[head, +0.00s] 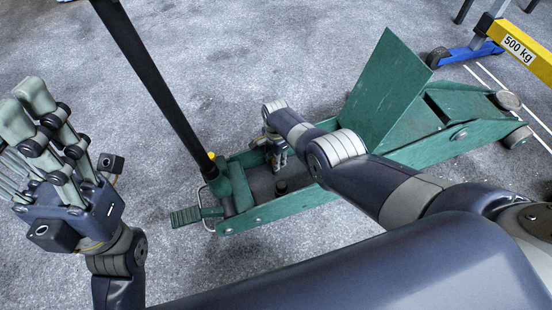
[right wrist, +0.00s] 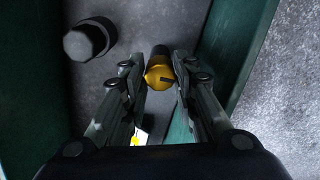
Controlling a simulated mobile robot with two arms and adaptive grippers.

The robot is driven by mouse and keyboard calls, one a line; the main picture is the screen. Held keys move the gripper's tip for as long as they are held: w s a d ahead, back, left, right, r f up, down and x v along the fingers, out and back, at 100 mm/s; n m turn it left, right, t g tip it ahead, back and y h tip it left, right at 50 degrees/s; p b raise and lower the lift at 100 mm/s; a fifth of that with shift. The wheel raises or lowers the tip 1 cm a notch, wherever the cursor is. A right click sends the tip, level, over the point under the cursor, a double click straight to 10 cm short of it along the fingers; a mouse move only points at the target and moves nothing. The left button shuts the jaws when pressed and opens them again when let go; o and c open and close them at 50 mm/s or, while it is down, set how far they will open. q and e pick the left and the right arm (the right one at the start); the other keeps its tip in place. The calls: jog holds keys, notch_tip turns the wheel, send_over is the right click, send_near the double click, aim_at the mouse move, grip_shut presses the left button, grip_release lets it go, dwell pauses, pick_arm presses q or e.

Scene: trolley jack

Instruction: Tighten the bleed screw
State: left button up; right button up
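The bleed screw, with a yellow slotted head (right wrist: 159,72) on a dark shaft, shows in the right wrist view. My right gripper (right wrist: 158,77) has its two fingers on either side of the yellow head. A gap shows on the left side; the right finger is very close, and I cannot tell whether it touches. In the head view my right gripper (head: 275,152) is down in the green trolley jack's frame (head: 290,208), and the screw is not clearly visible there. My left gripper (head: 24,108) is raised at the left, open and empty, away from the jack.
The long black jack handle (head: 155,80) rises from the frame's near end. A green pedal (head: 186,216) sticks out left. A yellow 500 kg beam (head: 520,48) is back right.

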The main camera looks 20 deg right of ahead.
jog(key=shift+o, duration=1.3)
jog(key=shift+r, duration=0.1)
notch_tip(320, 180, up, 12)
jog(key=shift+w, duration=0.1)
